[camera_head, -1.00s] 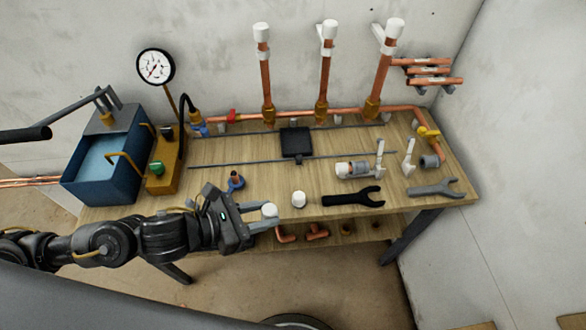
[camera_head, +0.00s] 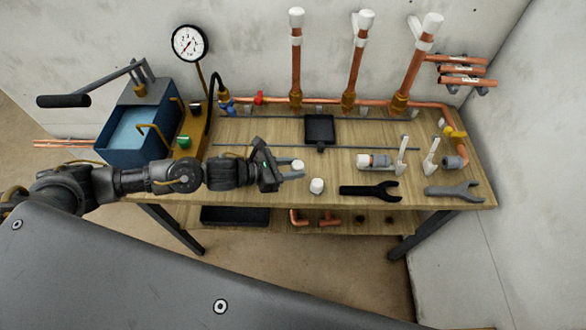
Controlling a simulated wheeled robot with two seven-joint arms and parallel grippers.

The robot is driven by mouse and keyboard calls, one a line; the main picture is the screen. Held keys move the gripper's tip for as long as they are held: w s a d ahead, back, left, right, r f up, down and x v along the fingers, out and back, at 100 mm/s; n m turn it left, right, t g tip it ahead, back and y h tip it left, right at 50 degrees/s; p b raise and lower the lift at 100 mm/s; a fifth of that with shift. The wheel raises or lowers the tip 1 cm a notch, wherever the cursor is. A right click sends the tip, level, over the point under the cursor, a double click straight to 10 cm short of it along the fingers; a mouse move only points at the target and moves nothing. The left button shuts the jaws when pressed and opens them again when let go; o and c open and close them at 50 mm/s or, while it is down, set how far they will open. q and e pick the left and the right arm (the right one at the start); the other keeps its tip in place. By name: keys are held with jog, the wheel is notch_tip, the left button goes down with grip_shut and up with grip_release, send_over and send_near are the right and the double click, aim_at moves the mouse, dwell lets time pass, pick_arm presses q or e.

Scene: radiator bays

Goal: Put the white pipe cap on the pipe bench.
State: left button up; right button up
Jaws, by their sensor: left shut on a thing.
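My left gripper (camera_head: 291,172) is over the front part of the wooden pipe bench (camera_head: 258,132). It is shut on a white pipe cap (camera_head: 298,165), which shows at its fingertips. I cannot tell whether the held cap touches the bench top. A second white cap (camera_head: 317,186) stands on the bench near the front edge, just right of and in front of the gripper. My right gripper is not in view.
A black wrench (camera_head: 368,191) and a grey wrench (camera_head: 455,190) lie along the front edge. A black square plate (camera_head: 320,128) lies mid-bench. A blue water tank (camera_head: 135,135) with a gauge (camera_head: 189,43) stands left. Capped copper pipes (camera_head: 357,65) rise at the back.

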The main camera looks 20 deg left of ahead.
pick_arm(q)
jog(key=shift+w+f, duration=0.65)
jog(key=shift+f, duration=0.05)
notch_tip(320, 180, down, 2)
jog(key=shift+f+p, duration=0.1)
jog(key=shift+p, duration=0.7)
jog(key=shift+f, duration=0.5)
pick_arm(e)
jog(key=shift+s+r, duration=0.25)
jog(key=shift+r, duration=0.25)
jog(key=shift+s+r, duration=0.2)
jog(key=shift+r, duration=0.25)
pick_arm(q)
jog(key=shift+f, duration=0.1)
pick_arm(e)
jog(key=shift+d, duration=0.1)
pick_arm(q)
jog(key=o, duration=0.9)
jog(key=shift+o, duration=0.2)
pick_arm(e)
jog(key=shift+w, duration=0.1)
